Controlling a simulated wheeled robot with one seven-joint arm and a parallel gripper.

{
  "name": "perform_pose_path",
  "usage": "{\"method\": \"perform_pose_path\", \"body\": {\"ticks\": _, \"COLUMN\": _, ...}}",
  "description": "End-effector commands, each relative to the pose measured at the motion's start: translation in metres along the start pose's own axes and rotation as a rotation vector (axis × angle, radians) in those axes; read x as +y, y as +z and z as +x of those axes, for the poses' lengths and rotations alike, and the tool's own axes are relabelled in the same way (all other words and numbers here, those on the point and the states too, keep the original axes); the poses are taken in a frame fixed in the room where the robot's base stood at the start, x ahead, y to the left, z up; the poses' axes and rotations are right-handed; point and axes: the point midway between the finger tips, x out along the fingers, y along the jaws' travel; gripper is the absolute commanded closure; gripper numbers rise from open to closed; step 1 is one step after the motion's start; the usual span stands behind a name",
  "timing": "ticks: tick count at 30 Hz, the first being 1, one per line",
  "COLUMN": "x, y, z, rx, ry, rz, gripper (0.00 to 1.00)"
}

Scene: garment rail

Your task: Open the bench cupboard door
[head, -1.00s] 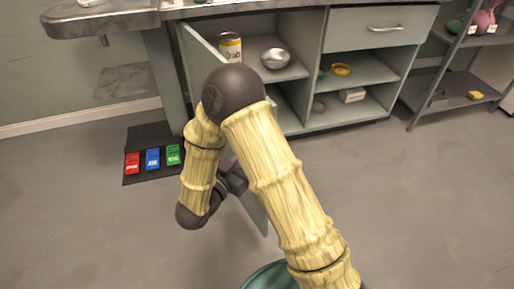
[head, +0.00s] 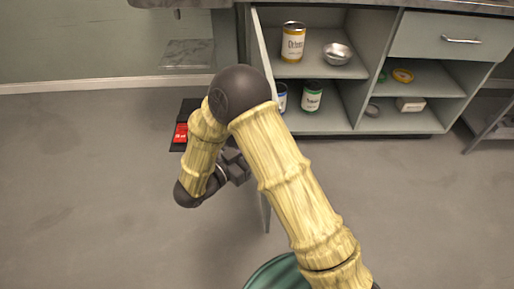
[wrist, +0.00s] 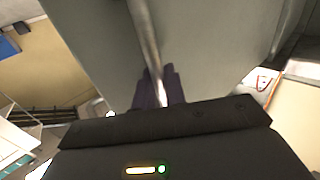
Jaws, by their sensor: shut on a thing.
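The bench cupboard door (head: 265,213) stands swung wide open from the left side of the cupboard, out toward me. It shows nearly edge-on in the head view, mostly behind my arm. In the wrist view the grey door panel (wrist: 215,50) fills the middle, with its metal bar handle (wrist: 147,35) running down between my fingers. My gripper (wrist: 158,90) is shut on that handle. In the head view my gripper (head: 236,165) is at the door's left face, partly hidden by my arm.
A closed drawer (head: 450,38) and open shelves are to the right. A dark mat with a red packet (head: 181,133) lies on the floor behind my arm. Floor at left is clear.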

Motion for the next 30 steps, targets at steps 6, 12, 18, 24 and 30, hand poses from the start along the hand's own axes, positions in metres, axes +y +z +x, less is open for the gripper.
{"method": "perform_pose_path", "body": {"ticks": 6, "x": -0.001, "y": -0.002, "z": 0.001, "rx": 0.004, "ry": -0.001, "rz": 0.003, "gripper": 0.83}}
{"method": "perform_pose_path", "body": {"ticks": 12, "x": -0.001, "y": -0.001, "z": 0.000, "rx": 0.003, "ry": -0.002, "rz": 0.002, "gripper": 0.83}}
{"method": "perform_pose_path", "body": {"ticks": 18, "x": 0.000, "y": -0.001, "z": -0.001, "rx": 0.003, "ry": -0.002, "rz": 0.001, "gripper": 0.83}}
{"method": "perform_pose_path", "body": {"ticks": 24, "x": -0.001, "y": -0.002, "z": -0.019, "rx": 0.001, "ry": -0.006, "rz": 0.000, "gripper": 0.83}}
{"method": "perform_pose_path", "body": {"ticks": 30, "x": -0.001, "y": -0.003, "z": -0.057, "rx": 0.002, "ry": -0.009, "rz": 0.000, "gripper": 0.83}}
